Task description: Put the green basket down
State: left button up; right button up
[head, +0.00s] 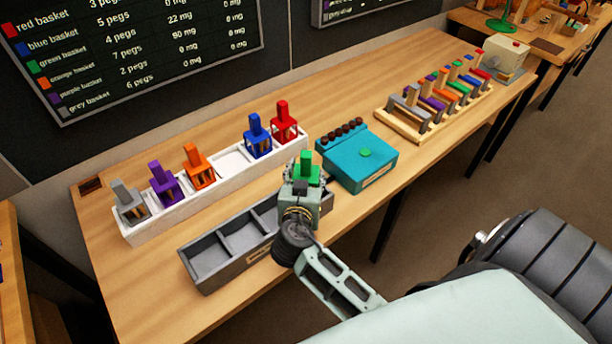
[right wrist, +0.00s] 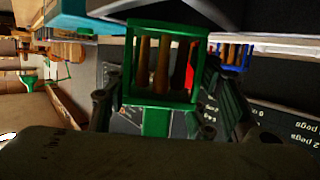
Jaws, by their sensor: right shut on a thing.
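The green basket (head: 307,163) is held up by my right gripper (head: 303,180), between the grey tray and the teal box in the head view. In the right wrist view the basket (right wrist: 160,27) is a green open frame with brown pegs inside, and its handle lies between the fingers. The white rack (head: 140,237) holds grey, purple, orange, blue and red baskets. One slot (head: 232,158) between the orange basket (head: 199,170) and the blue basket (head: 258,139) is empty. The basket's lower part is partly hidden by my gripper. My left gripper is not in view.
A grey compartment tray (head: 205,284) stands at the bench's front edge, partly behind my right arm. A teal box (head: 358,176) with dark knobs stands right of the basket. A wooden rack of coloured pieces (head: 408,128) and a beige device (head: 504,57) stand farther right.

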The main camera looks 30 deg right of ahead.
jog(key=shift+f, duration=0.15)
jog(key=o, duration=1.1)
jog(key=shift+f, duration=0.1)
jog(key=o, duration=0.5)
jog(key=shift+c, duration=0.2)
jog(key=shift+r, duration=0.3)
jog(key=shift+s+a, duration=0.15)
jog(key=shift+a, duration=0.05)
jog(key=b+v, duration=0.3)
jog(key=v, duration=0.8)
jog(key=shift+s+r, duration=0.2)
jog(key=shift+s, duration=0.05)
